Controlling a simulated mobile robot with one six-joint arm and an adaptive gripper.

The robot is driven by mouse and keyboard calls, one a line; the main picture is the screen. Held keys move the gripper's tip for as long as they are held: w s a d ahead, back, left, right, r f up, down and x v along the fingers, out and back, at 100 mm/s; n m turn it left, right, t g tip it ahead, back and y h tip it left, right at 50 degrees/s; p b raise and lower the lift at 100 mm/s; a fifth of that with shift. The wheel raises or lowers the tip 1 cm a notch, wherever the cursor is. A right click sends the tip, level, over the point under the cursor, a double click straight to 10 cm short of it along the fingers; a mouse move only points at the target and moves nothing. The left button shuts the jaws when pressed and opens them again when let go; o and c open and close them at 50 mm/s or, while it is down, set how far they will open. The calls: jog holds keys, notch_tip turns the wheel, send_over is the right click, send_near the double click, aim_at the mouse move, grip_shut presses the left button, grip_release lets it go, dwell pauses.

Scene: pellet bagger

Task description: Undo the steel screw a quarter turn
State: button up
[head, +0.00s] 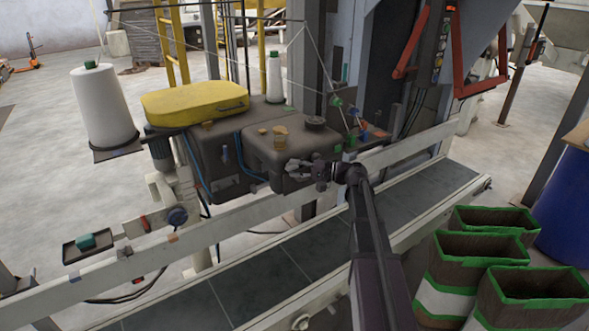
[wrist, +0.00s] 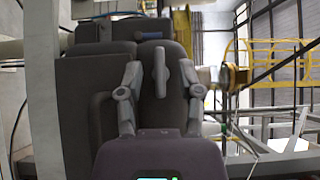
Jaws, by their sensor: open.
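The steel screw (wrist: 160,73) shows in the wrist view as a grey wing-shaped head on the face of the dark machine housing (wrist: 172,30). Its long wing stands upright in that picture. My gripper (wrist: 160,67) is open, with one finger on each side of the screw and a visible gap to both. I cannot tell how far ahead of the fingertips the screw lies. In the head view my gripper (head: 292,168) is at the front of the dark sewing head (head: 290,150). There the screw is too small and covered to make out.
Brass-coloured knobs (head: 280,133) and a dark cap (head: 315,122) stand on top of the housing. A yellow cover (head: 195,102) lies to the left, near a white thread cone (head: 103,105). The conveyor belt (head: 265,272) runs below. Open brown bags (head: 480,250) stand at the right.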

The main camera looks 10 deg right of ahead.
jog(key=shift+a, duration=0.2)
grip_shut()
